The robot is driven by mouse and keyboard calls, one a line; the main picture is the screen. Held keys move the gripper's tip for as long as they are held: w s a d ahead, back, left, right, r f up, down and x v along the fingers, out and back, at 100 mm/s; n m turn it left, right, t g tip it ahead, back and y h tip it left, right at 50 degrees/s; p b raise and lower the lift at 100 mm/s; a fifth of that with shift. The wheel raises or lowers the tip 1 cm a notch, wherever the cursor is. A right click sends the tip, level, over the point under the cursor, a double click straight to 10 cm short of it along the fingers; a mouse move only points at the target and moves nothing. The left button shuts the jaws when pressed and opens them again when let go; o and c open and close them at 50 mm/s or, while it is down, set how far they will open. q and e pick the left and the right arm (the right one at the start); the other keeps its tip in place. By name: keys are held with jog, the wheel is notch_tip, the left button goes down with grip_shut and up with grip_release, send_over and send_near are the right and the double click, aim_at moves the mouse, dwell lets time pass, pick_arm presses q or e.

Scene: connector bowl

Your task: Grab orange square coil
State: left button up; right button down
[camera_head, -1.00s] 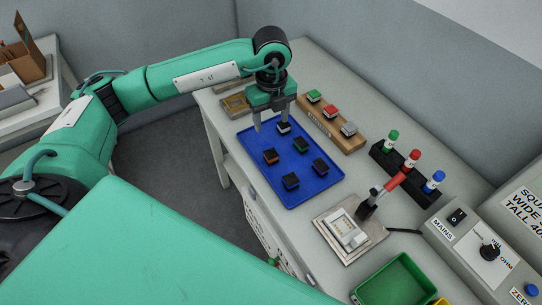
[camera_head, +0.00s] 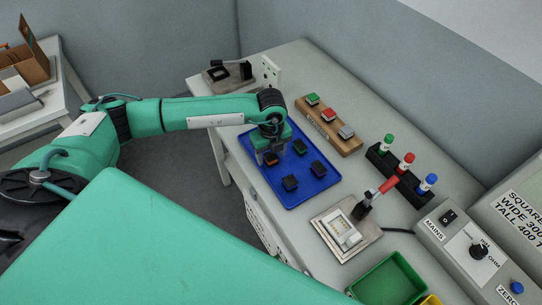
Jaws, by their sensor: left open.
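The orange square coil (camera_head: 271,160) is a small dark block with an orange band, on the blue tray (camera_head: 298,198). My left gripper (camera_head: 268,158) points down right over it, with its fingers open at the coil; whether they touch it I cannot tell. The gripper partly hides the coil. Other dark square coils lie on the tray: a green-banded one (camera_head: 300,147), one at the right (camera_head: 318,169) and one at the front (camera_head: 290,183). My right gripper is not in view.
A black rack with coloured markers (camera_head: 400,175), a grey fixture (camera_head: 343,230), a green bin (camera_head: 390,282) and a control box (camera_head: 470,245) stand to the right.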

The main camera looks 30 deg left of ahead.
pick_arm(q)
jog(key=c, duration=1.1)
